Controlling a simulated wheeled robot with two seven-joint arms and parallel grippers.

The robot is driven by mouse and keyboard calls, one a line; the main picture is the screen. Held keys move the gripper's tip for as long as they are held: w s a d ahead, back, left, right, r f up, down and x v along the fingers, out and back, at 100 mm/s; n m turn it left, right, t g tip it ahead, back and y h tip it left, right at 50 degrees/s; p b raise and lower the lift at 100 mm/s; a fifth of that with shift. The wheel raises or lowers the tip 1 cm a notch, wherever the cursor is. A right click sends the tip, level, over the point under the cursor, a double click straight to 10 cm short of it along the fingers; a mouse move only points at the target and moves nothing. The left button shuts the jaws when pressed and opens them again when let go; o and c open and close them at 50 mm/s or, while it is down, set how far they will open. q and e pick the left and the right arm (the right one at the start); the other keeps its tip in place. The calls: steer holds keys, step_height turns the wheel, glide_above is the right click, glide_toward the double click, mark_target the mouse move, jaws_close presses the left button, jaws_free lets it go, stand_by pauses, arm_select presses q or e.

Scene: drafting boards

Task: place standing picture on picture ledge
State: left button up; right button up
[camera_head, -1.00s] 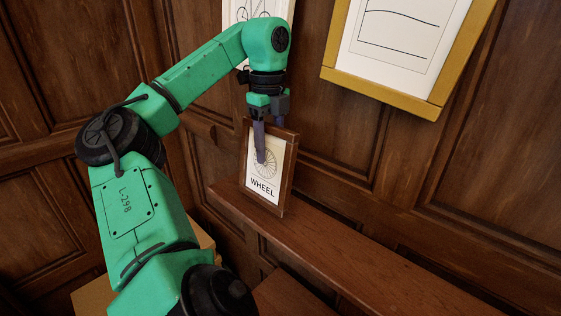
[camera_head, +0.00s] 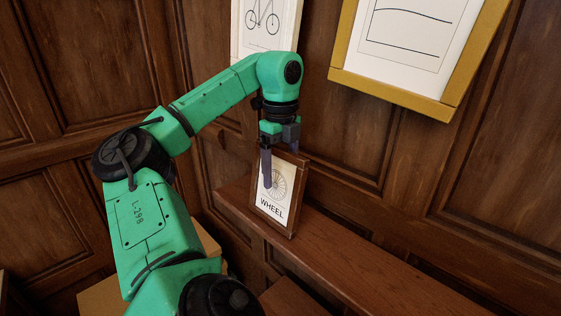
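The standing picture (camera_head: 273,203), a brown wooden frame around a white sheet with a wheel drawing and the word WHEEL, is upright and leans back slightly. It is over the wooden picture ledge (camera_head: 350,262), and its lower edge appears to rest on it. My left gripper (camera_head: 270,172) points down at the picture's top. One finger is in front of the drawing; the other is mostly hidden behind the frame. I cannot tell whether the fingers press on the frame. My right gripper is not in view.
A bicycle drawing (camera_head: 262,18) and a gold-framed picture (camera_head: 385,90) hang on the panelled wall behind. The ledge is clear to the right of the standing picture. A tan box-like surface (camera_head: 100,299) shows low at the left, partly behind my arm.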

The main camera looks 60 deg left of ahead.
arm_select(q)
steer(key=shift+r, duration=0.3)
step_height(320, 180, up, 11)
steer(key=p, duration=0.3)
steer(key=shift+d+r, duration=0.15)
steer(key=shift+r, duration=0.25)
steer(key=shift+a+f, duration=0.1)
steer(key=shift+a, duration=0.1)
steer(key=shift+d, duration=0.1)
